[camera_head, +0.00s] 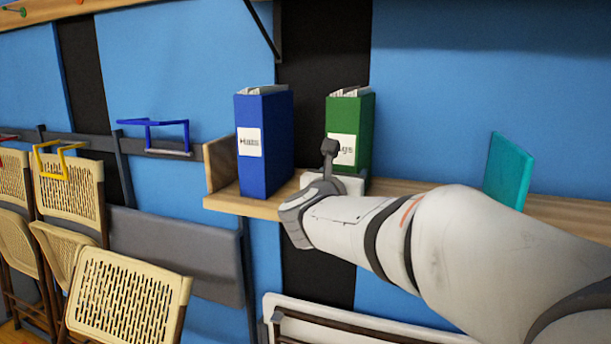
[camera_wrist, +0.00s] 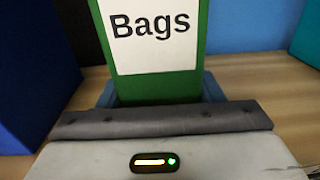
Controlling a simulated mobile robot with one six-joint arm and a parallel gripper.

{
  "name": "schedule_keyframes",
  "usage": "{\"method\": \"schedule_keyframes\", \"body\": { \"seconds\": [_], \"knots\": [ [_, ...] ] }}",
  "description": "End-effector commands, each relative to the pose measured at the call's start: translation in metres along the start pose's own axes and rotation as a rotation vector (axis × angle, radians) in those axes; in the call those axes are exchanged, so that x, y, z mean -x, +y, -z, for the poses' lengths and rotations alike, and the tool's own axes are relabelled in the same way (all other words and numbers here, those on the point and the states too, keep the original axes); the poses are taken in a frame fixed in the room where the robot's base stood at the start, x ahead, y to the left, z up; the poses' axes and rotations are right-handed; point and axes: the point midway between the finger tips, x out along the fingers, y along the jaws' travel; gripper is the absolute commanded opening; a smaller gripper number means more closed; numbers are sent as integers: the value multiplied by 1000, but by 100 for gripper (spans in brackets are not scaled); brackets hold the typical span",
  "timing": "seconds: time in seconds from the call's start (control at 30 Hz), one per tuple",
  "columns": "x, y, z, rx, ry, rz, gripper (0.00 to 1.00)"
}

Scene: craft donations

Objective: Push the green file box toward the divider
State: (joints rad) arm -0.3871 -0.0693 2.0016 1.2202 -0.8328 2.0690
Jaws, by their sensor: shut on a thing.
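The green file box (camera_head: 349,110) stands upright on the wooden shelf, with papers at its top and a white label. In the wrist view, the green file box (camera_wrist: 197,80) fills the upper middle and its label reads "Bags". My gripper (camera_head: 335,178) is at the lower front of the box. In the wrist view, my gripper's bluish fingers (camera_wrist: 160,92) sit at both sides of the box's lower part, shut on it. A thin teal upright panel (camera_head: 509,172), which looks like the divider, stands on the shelf to the right, apart from the box.
A blue file box (camera_head: 270,150) stands left of the green one, with a gap between. A wooden upright (camera_head: 221,165) closes the shelf's left end. The shelf (camera_head: 250,206) looks clear between green box and teal panel, partly hidden by my arm. Folding chairs (camera_head: 128,295) hang lower left.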

Motion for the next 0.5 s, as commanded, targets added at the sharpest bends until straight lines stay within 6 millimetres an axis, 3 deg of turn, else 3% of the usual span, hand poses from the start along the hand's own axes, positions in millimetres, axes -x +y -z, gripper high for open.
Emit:
{"method": "schedule_keyframes", "body": {
  "seconds": [0.5],
  "knots": [
    [-1, -33, 2, -1, -1, 4, 33]
  ]
}}
